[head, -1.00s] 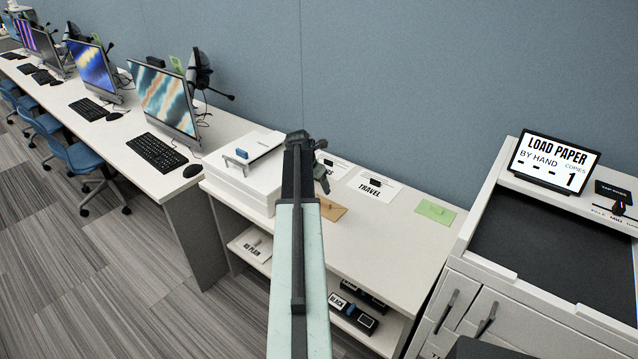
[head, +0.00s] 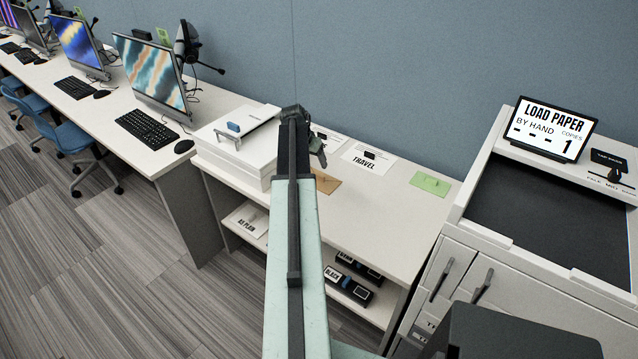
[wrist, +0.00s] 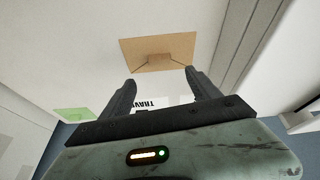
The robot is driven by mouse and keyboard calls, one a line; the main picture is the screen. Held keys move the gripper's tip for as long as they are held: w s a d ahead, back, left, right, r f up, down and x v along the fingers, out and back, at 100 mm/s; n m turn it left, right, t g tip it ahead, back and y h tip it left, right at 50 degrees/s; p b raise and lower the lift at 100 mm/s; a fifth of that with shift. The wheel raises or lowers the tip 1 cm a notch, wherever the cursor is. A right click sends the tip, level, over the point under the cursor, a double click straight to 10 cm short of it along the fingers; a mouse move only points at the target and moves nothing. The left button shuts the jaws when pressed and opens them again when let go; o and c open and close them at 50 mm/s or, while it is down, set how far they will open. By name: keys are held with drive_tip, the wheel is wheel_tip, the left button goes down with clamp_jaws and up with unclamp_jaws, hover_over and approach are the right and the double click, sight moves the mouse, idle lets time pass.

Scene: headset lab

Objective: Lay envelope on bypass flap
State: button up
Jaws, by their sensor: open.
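The tan envelope (head: 326,183) lies flat on the white counter, partly hidden behind my arm in the head view. In the wrist view the envelope (wrist: 158,47) is whole, with a small dark line shape at its edge near the fingers. My gripper (wrist: 161,88) is open and empty, its two fingers apart. The envelope shows beyond the fingertips, and I see no contact. In the head view my gripper (head: 318,150) is over the counter, mostly hidden by the arm.
A white "TRAVEL" sheet (head: 366,160) and a green card (head: 430,184) lie on the counter (head: 385,225). A white box stack (head: 232,158) stands left of my arm. A screen (head: 548,130) reading "LOAD PAPER BY HAND" stands on the copier. Black boxes (head: 347,287) sit on the lower shelf.

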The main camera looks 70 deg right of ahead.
sight(319, 175)
drive_tip(key=shift+m, duration=0.8)
drive_tip(key=b+x, duration=0.4)
drive_tip(key=x, duration=0.1)
drive_tip(key=shift+s+a+f, duration=0.15)
drive_tip(key=shift+f, duration=0.05)
drive_tip(key=shift+r, duration=0.1)
drive_tip(key=b+x, duration=0.5)
drive_tip(key=shift+f, duration=0.2)
drive_tip(key=shift+r, duration=0.25)
drive_tip(key=c, duration=1.5)
drive_tip(key=shift+r+p, duration=0.45)
drive_tip(key=shift+p, duration=0.05)
drive_tip(key=shift+c, duration=0.2)
wheel_tip(319, 175, up, 3)
drive_tip(key=p, duration=0.3)
drive_tip(key=shift+r, duration=0.1)
drive_tip(key=s+a, duration=0.2)
drive_tip(key=a, duration=0.3)
drive_tip(key=s+a, duration=0.2)
drive_tip(key=a, duration=0.3)
drive_tip(key=s+a+r+p, duration=0.1)
drive_tip(key=s+a, duration=0.1)
drive_tip(key=a, duration=0.2)
drive_tip(key=shift+a, duration=0.4)
